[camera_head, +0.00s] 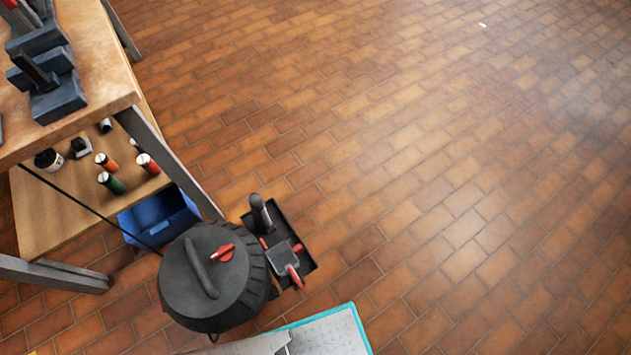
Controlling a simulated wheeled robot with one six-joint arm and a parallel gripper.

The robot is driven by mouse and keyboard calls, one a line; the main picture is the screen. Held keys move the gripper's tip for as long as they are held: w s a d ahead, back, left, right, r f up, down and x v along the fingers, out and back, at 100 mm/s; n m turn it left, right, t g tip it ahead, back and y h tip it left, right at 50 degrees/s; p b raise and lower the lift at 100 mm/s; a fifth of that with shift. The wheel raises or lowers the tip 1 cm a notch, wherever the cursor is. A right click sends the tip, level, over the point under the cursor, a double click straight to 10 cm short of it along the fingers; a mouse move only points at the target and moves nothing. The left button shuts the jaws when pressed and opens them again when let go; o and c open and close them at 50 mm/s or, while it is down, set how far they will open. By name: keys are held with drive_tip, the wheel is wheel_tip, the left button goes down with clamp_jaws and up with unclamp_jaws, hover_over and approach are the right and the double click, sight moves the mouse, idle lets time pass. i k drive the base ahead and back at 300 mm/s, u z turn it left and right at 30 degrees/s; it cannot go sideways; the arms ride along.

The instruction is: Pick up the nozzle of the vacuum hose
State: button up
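A round black vacuum (212,280) with a lid handle and a red knob stands on the floor at the lower left. A black holder (306,262) with red-and-grey parts is at its right side. A dark upright cylinder (260,212) stands at the holder's far end; I cannot tell whether it is the hose nozzle. No hose is clearly visible. My gripper is not in view.
A wooden workbench (100,60) with a lower shelf (60,215) fills the left. Small cans stand on that shelf. A blue bin (160,215) sits behind the vacuum. A thin black cable (90,210) runs from the bench towards it. The brick floor (450,180) to the right is clear.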

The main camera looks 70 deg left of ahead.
sight(269, 227)
drive_tip(key=i, duration=0.95)
drive_tip(key=u, duration=4)
